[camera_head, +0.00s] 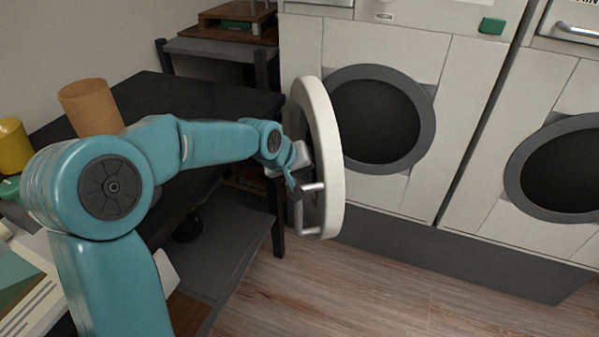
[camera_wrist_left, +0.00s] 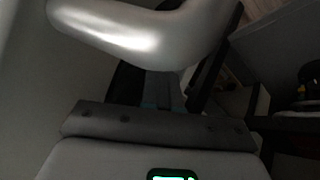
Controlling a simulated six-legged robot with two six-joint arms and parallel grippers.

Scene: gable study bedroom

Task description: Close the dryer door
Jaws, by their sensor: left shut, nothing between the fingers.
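The dryer door (camera_head: 326,150) is round and white and stands wide open, seen nearly edge-on in the head view. It is left of the dark round opening (camera_head: 376,118) of the dryer (camera_head: 350,45). A metal handle (camera_head: 311,208) is on the door's left-facing side; it also shows large and close in the left wrist view (camera_wrist_left: 150,35). My left gripper (camera_head: 295,190) is at the door's left-facing side beside the handle, shut and empty. I cannot tell whether it touches the door. My right gripper is not in view.
A black table (camera_head: 190,97) on the left bears an orange cup (camera_head: 92,106) and a yellow cup (camera_head: 13,144). A second machine (camera_head: 545,130) stands at the right. The wooden floor (camera_head: 400,285) in front of the dryer is clear.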

